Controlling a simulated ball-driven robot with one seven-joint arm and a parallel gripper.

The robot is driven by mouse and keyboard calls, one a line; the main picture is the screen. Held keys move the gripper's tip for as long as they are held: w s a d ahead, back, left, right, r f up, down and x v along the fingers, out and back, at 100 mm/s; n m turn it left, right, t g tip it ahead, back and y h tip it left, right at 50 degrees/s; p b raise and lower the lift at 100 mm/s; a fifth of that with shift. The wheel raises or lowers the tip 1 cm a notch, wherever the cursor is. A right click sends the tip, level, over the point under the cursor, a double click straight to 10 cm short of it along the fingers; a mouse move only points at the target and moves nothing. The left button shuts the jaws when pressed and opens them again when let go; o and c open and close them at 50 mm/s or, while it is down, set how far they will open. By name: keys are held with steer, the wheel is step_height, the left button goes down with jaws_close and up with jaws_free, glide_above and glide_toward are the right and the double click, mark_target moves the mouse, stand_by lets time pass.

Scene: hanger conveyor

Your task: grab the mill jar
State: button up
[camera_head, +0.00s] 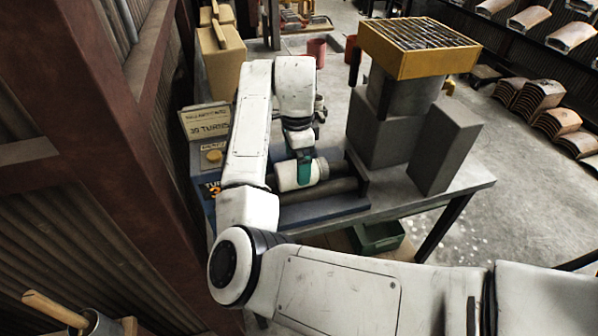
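The mill jar (319,171), a pale cylinder with a grey end, lies on its side on the dark rollers (318,191) of a blue-based mill on the bench. My gripper (304,170) points down at the jar from above. A teal finger lies across the near side of the jar's middle and seems to touch it. The other finger is hidden behind the jar and my wrist, so I cannot tell whether the gripper is closed on it. My white arm hides part of the mill's left side.
Grey blocks (445,147) and a yellow-framed grate (418,47) stand on the right of the bench. A rusty red post (95,120) rises close on the left. A green bin (378,236) sits below the bench.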

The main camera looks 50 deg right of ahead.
steer(key=f, duration=0.4)
steer(key=shift+d+p, duration=0.3)
steer(key=shift+p, duration=0.05)
steer(key=shift+c, duration=0.2)
steer(key=c, duration=1.7)
